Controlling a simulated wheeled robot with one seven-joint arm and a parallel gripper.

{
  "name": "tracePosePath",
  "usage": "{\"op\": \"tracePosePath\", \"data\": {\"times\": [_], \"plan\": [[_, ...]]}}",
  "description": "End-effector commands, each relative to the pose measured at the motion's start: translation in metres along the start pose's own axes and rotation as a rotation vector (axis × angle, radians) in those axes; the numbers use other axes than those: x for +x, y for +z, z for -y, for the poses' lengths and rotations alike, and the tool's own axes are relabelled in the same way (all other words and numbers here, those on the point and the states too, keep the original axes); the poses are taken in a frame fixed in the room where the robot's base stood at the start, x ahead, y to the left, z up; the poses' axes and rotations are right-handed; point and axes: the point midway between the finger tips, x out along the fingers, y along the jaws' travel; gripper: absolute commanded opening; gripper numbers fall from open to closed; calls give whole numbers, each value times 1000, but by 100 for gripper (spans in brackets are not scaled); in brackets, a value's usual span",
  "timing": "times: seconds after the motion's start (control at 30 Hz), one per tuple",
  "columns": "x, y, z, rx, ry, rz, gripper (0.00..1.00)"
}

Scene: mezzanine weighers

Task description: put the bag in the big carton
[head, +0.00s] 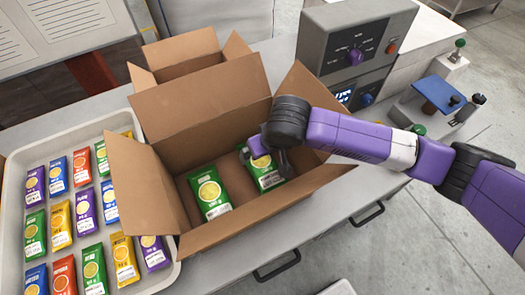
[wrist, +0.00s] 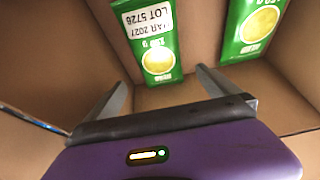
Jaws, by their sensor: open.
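The big carton (head: 205,240) stands open on the counter with its flaps spread. Two green bags with a yellow round print lie inside it, a left one (head: 210,192) and a right one (head: 268,181). My gripper (head: 262,158) is inside the carton's opening, over the upper part of the right bag and partly covering it. In the wrist view the gripper (wrist: 162,78) is open with nothing between its fingers. One green bag (wrist: 148,40) shows ahead of the fingers, and another (wrist: 252,28) lies to the right. I cannot tell whether a finger touches a bag.
A smaller open carton (head: 180,50) stands behind the big one. A white tray (head: 12,190) of several coloured bags is at the left. A grey control box (head: 330,40) and a small device with a blue plate (head: 437,95) stand to the right.

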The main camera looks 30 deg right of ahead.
Motion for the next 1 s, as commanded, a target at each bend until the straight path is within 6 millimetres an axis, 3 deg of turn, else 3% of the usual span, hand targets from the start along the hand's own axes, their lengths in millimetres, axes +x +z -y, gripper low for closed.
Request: {"op": "tracePosePath", "data": {"times": [0.2,0.43,0.63,1.0], "plan": [[-46,-1,0,-2,-2,-3,100],[-83,-1,0,-1,-1,-2,100],[-95,0,0,0,0,-1,100],[-95,0,0,-1,1,0,100]]}}
